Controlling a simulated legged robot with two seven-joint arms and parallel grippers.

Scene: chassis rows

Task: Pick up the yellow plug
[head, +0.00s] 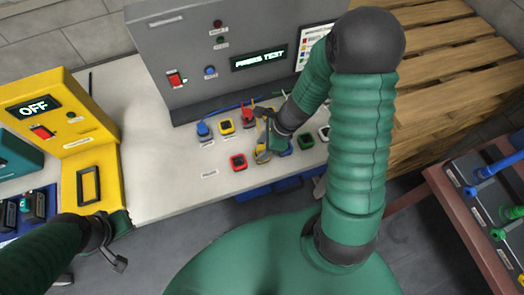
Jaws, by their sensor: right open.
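A yellow piece (262,154) shows at my right gripper on the white table; the gripper partly hides it, and I cannot tell for certain whether it is the yellow plug or a socket. My right gripper (264,138) is open and low over the table, right at this piece.
A blue plug (203,129) and a red plug (248,116) stand near the grey test panel (200,50). Red (238,162), green (307,140) and white (323,132) sockets sit close around. A yellow box (65,120) reading OFF stands left; a wooden pallet (440,70) lies right.

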